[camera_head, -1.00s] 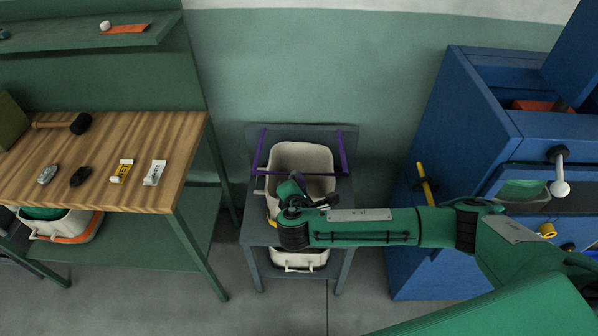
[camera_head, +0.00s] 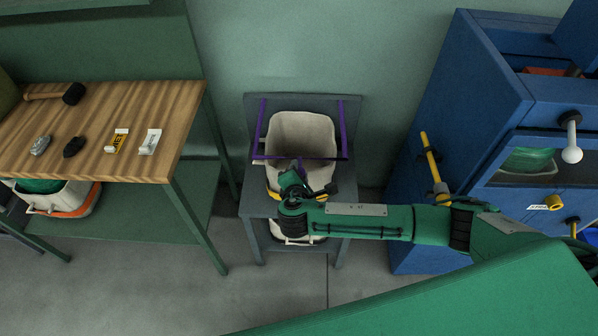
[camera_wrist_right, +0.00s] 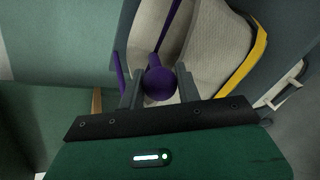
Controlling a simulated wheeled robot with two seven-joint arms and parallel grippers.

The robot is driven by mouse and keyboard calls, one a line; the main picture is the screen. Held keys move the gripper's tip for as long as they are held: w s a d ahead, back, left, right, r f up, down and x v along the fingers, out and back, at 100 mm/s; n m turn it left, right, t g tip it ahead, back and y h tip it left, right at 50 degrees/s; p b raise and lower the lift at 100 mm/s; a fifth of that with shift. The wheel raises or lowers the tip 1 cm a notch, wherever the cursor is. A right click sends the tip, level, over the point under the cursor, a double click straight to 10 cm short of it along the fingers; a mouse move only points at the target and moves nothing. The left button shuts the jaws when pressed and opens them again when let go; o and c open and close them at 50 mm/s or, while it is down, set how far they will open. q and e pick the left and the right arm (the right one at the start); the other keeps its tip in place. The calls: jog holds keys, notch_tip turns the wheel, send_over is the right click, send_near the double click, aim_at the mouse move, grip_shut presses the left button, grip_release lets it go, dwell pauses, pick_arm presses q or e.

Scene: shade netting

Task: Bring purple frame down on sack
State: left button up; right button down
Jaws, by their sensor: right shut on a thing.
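The purple frame (camera_head: 344,128) has two side bars and a front crossbar. It lies across the open cream sack (camera_head: 287,124) on a grey stand, with its bars beside the sack's mouth and its crossbar over the front part. Whether it touches the sack I cannot tell. My right gripper (camera_head: 295,172) is at the front of the sack. In the right wrist view its fingers (camera_wrist_right: 159,90) are closed about a round purple knob (camera_wrist_right: 159,82) of the frame. The sack also shows there (camera_wrist_right: 210,45), with a yellow band. My left gripper is not in view.
The grey stand (camera_head: 262,210) holds a cream container below. A wooden-topped bench (camera_head: 100,155) with a mallet and small items stands at left. A blue cabinet (camera_head: 455,110) with yellow and white handles stands at right, near my right arm.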

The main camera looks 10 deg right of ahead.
jog(key=c, duration=1.3)
grip_release()
jog(key=shift+s+d+f, duration=0.1)
jog(key=shift+s+f, duration=0.05)
jog(key=shift+f, duration=0.25)
jog(key=shift+o, duration=1.4)
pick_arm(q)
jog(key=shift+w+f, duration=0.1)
pick_arm(e)
jog(key=shift+w, duration=0.2)
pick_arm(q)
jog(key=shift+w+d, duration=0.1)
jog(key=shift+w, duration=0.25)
pick_arm(e)
jog(key=v, duration=1.3)
jog(key=shift+s+r, duration=0.25)
jog(key=shift+s, duration=0.05)
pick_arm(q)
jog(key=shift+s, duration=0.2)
pick_arm(e)
jog(key=shift+f, duration=0.1)
